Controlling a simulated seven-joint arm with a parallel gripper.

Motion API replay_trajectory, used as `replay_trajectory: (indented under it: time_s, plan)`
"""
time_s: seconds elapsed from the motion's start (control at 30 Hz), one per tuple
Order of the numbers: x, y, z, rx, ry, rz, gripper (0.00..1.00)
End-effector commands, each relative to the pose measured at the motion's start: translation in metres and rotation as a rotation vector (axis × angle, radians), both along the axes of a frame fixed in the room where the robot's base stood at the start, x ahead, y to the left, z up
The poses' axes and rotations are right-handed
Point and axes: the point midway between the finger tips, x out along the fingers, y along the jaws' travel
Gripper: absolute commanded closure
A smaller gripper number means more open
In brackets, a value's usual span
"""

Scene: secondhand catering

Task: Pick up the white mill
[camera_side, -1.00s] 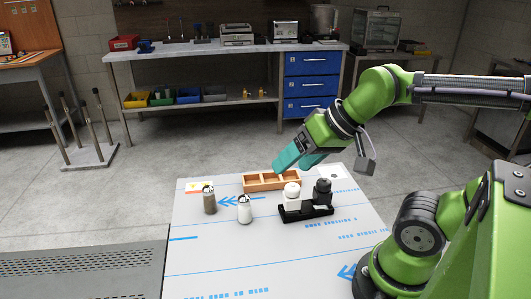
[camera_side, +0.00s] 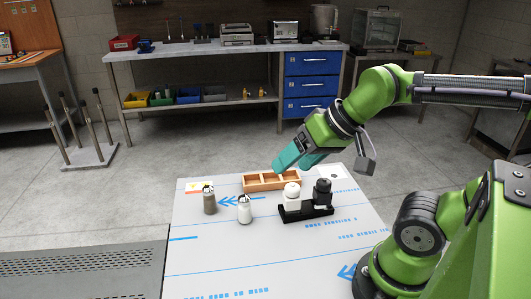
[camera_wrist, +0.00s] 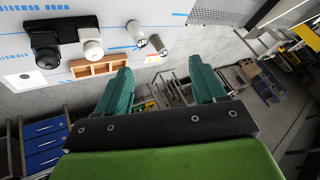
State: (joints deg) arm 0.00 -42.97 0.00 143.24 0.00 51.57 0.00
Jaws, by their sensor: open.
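The white mill (camera_side: 292,193) stands upright in a black holder (camera_side: 306,214), beside a black mill (camera_side: 323,191) on its right. In the wrist view the white mill (camera_wrist: 92,43) is at upper left, with the black mill (camera_wrist: 47,55) to its left. My gripper (camera_side: 293,163) has teal fingers, spread apart and empty. It hangs above the far part of the table, higher than the mills and apart from them. In the wrist view the open fingers (camera_wrist: 160,68) have nothing between them.
A wooden divided tray (camera_side: 271,181) lies just behind the mills. A brown shaker (camera_side: 209,203) and a white shaker (camera_side: 244,212), both with metal tops, stand to the left. The table's front (camera_side: 230,270) is clear. A workbench (camera_side: 220,50) stands well behind.

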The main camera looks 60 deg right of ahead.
Motion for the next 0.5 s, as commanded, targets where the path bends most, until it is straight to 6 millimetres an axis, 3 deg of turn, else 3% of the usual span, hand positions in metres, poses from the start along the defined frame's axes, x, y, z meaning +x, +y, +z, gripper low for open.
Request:
replay_trajectory:
  time_s: [0.03,0.1,0.37,0.5]
  plan:
    - [0.000,0.000,0.000,0.000,0.000,0.000,0.23]
    - [0.000,0.000,0.000,0.000,0.000,0.000,0.14]
    - [0.000,-0.001,0.000,0.000,0.001,-0.002,0.14]
    - [0.008,-0.008,-0.010,-0.001,0.055,-0.032,0.14]
